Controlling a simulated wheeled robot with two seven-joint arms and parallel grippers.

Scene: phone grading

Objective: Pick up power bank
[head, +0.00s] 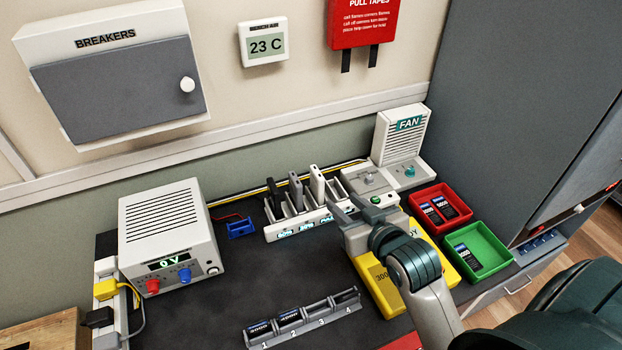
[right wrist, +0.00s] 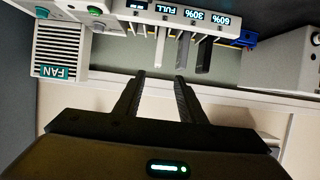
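Three upright slabs, which look like power banks, stand in a white charging rack (head: 272,234): a black one (head: 276,193), a grey one (head: 296,190) and a white one (head: 317,184). The right wrist view shows the white one (right wrist: 160,46), the grey one (right wrist: 183,50) and the black one (right wrist: 205,55) upside down, near rack labels FULL, 30% and 60%. My right gripper (head: 345,206) is just right of the rack. Its fingers (right wrist: 160,80) are apart, with nothing between them, short of the white and grey slabs. My left gripper is out of view.
A fan unit (head: 400,138) stands behind my right gripper. A yellow device (head: 378,285) is partly hidden under my arm. Red (head: 458,196) and green (head: 496,242) trays hold battery-like packs. A power supply (head: 170,235) stands left; a numbered holder (head: 335,314) lies in front. The dark mat's middle is clear.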

